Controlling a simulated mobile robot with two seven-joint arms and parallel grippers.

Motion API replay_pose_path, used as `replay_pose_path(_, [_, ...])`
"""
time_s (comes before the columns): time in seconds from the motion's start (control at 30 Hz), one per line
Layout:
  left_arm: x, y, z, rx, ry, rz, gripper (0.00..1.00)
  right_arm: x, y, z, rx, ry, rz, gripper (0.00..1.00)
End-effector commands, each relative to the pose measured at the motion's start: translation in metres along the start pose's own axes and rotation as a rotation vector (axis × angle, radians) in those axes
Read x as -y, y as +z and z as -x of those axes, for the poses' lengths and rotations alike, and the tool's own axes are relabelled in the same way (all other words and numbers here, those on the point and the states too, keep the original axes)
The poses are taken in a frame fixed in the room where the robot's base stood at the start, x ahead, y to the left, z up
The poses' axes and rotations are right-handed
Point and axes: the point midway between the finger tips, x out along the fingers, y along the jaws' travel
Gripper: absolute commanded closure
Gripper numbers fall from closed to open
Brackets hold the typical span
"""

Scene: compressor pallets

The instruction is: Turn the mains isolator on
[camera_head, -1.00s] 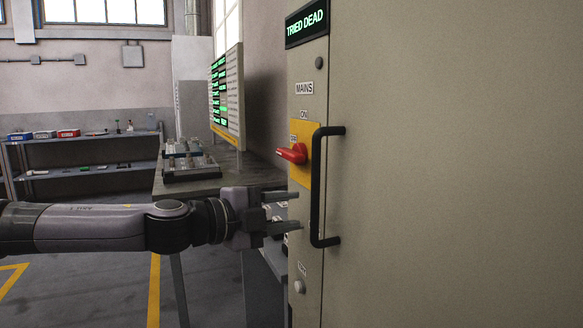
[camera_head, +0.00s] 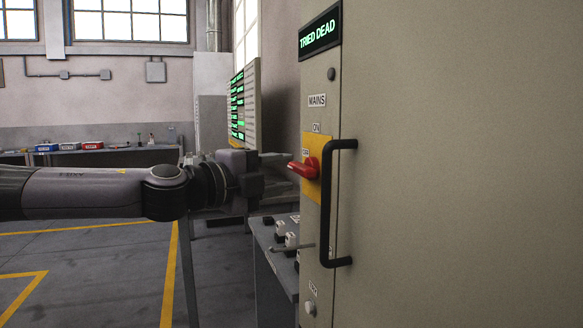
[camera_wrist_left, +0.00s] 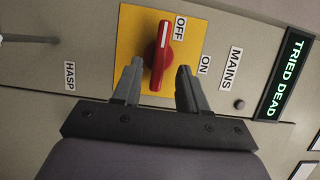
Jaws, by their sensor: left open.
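The mains isolator is a red rotary handle (camera_head: 304,168) on a yellow plate (camera_head: 313,186) at the left edge of a beige cabinet. In the left wrist view the red handle (camera_wrist_left: 162,57) has its white-marked end beside the OFF label (camera_wrist_left: 180,27); the ON label (camera_wrist_left: 204,64) is to the right. My left gripper (camera_head: 276,160) is open, level with the handle and just left of it in the head view. In the left wrist view its fingers straddle the handle's lower end, with visible gaps; contact cannot be told. My right gripper is not in view.
A black door handle (camera_head: 335,205) stands out just right of the isolator. A lit TRIED DEAD sign (camera_head: 320,30) is above. A HASP label (camera_wrist_left: 70,75) and a small pin are on the panel. A bench with several switches (camera_head: 285,235) sits below left.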

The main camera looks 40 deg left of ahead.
Motion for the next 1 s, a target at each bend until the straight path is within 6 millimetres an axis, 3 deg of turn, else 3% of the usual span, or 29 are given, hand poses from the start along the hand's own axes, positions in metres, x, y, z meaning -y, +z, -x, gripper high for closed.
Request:
replay_pose_path(0.4, [-0.001,0.000,-0.028,0.001,0.002,0.001,0.57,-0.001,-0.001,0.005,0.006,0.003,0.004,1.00])
replay_pose_path(0.9, [0.000,0.000,-0.032,0.001,-0.001,0.001,0.57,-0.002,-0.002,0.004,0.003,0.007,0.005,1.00])
replay_pose_path(1.0, [-0.001,0.000,-0.032,0.001,-0.001,0.001,0.90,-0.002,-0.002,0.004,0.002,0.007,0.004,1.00])
